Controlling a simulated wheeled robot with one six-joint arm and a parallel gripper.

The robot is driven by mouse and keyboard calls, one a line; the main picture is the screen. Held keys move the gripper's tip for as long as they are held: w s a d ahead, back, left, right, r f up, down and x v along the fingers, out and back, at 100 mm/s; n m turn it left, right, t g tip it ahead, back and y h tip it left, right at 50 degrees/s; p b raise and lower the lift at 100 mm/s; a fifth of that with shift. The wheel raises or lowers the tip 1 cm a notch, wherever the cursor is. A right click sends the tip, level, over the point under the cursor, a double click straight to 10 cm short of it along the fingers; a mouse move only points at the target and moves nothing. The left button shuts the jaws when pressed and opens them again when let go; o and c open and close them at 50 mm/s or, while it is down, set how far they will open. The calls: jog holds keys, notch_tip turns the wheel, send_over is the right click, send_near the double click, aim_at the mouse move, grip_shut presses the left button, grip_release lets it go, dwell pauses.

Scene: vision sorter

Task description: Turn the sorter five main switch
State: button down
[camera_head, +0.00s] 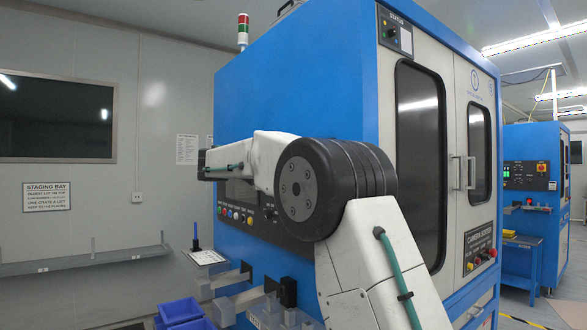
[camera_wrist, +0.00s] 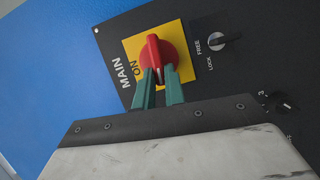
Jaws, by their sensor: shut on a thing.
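The main switch (camera_wrist: 151,50) is a red rotary knob on a yellow plate (camera_wrist: 133,48), marked MAIN and ON, on a black panel in the wrist view. My gripper (camera_wrist: 160,76) has teal fingers closed on the knob's raised grip. The grip points roughly up in the picture, close to the ON mark. In the head view my arm reaches to the side of the blue sorter cabinet (camera_head: 290,95). The switch and the fingertips are hidden there behind the arm.
A FREE/LOCK key switch (camera_wrist: 226,42) sits right of the main switch, and a small dial (camera_wrist: 284,105) is lower right. Coloured buttons (camera_head: 236,214) line the cabinet panel. Blue bins (camera_head: 180,311) and a small shelf (camera_head: 205,257) are at lower left.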

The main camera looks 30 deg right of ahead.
jog(key=shift+f+n, duration=0.1)
jog(key=shift+n, duration=0.4)
jog(key=c, duration=1.5)
grip_release()
jog(key=shift+o, duration=0.2)
